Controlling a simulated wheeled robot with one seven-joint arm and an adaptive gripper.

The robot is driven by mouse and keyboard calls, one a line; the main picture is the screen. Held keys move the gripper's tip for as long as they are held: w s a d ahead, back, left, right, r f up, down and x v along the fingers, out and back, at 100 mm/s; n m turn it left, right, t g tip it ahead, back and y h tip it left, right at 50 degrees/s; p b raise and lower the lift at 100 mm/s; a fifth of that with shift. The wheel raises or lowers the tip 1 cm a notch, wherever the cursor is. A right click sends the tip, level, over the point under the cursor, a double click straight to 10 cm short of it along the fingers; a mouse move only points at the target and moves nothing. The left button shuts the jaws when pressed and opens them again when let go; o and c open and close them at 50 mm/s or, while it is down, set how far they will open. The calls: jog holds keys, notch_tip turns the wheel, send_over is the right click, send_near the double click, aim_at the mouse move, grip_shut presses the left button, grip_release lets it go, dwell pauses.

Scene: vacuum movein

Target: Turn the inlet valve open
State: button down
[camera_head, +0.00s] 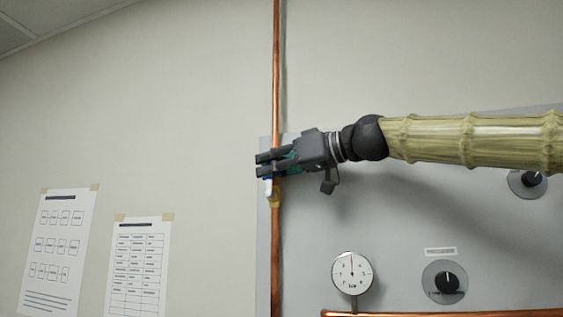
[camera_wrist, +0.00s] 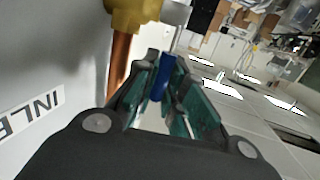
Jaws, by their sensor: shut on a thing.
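The inlet valve has a yellow brass body (camera_head: 274,199) on the vertical copper pipe at the panel's left edge. In the wrist view the brass body (camera_wrist: 131,14) is at the top, with a pale metal part beside it. A blue handle (camera_wrist: 162,78) lies between the teal finger pads of my gripper (camera_wrist: 165,84). My gripper (camera_head: 268,163) reaches in from the right, in front of the pipe and just above the brass body. It is shut on the blue handle. The fingers hide most of the handle in the head view, so its angle is unclear there.
The copper pipe (camera_head: 276,70) runs up the wall. A round gauge (camera_head: 352,274) and a black knob (camera_head: 446,282) are low on the grey panel. An "INLE…" label (camera_wrist: 30,115) shows at the wrist view's left. Two paper sheets hang left; the wall between is bare.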

jog(key=shift+r, duration=0.15)
jog(key=c, duration=1.8)
grip_release()
jog(key=shift+o, duration=0.3)
jog(key=shift+w+a, duration=0.15)
jog(key=shift+a, duration=0.15)
jog(key=f+v, duration=0.1)
jog(key=v, duration=1.1)
jog(key=shift+r, duration=0.4)
jog(key=shift+w, duration=0.1)
